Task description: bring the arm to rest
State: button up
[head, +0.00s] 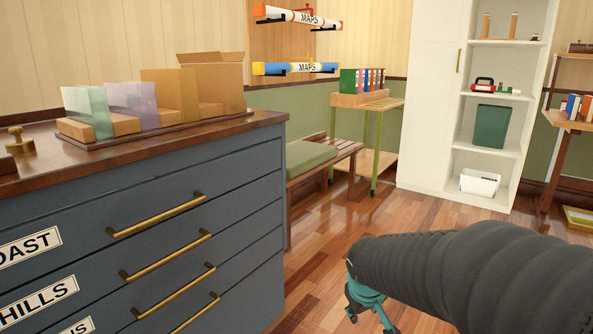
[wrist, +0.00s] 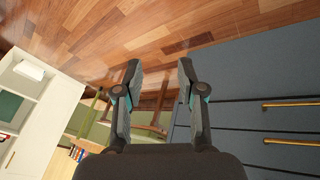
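My arm (head: 470,275), in a dark ribbed sleeve, reaches in from the lower right of the head view. My gripper shows at its end only in part, with teal pieces, low in the middle. In the wrist view my gripper (wrist: 160,75) has its two fingers apart with nothing between them. Wooden floor and the bench's legs show behind the fingers. The gripper touches nothing that I can see.
A blue-grey drawer cabinet (head: 170,220) with brass handles stands at the left. A bench with a green cushion (head: 308,158), a green-legged cart (head: 385,104) and a white shelf unit (head: 430,110) stand behind. The wooden floor (head: 325,245) between is clear.

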jog(key=s+r+m+p, duration=0.2)
jog(key=s+r, duration=0.4)
jog(key=s, duration=0.4)
jog(key=s+d+r+m+y+p, duration=0.1)
jog(key=s+r+m+p, duration=0.1)
jog(key=s+r, duration=0.5)
jog(key=shift+s+d+t+p, duration=0.35)
jog(key=shift+s+p, duration=0.3)
jog(key=shift+s, duration=0.9)
jog(key=shift+a, duration=0.1)
